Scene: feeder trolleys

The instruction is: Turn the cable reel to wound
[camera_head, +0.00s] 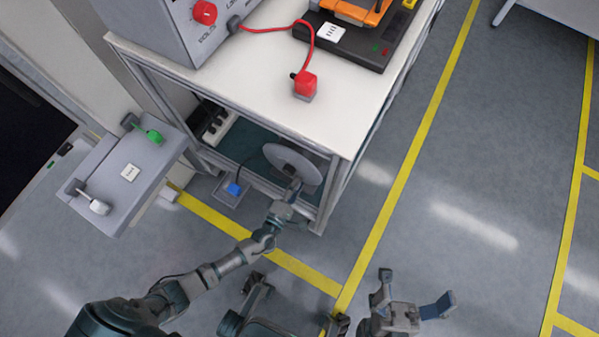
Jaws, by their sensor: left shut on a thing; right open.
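The cable reel (291,158) is a grey disc mounted under the white-topped bench, near its right front leg. A thin dark cable curves from its left side down to a blue plug (234,189) on a small grey plate. My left gripper (294,186) is at the lower right part of the reel's face, shut on what looks like the reel's handle; its fingers hide most of that part. My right gripper (414,288) is open and empty above the floor at the bottom right, well apart from the bench.
The bench (259,86) carries a grey box (180,22) with a red knob, a red cable with a red plug (305,84), and a black board (345,40). A grey side shelf (112,186) with green and white handles stands at left. The floor at right is clear.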

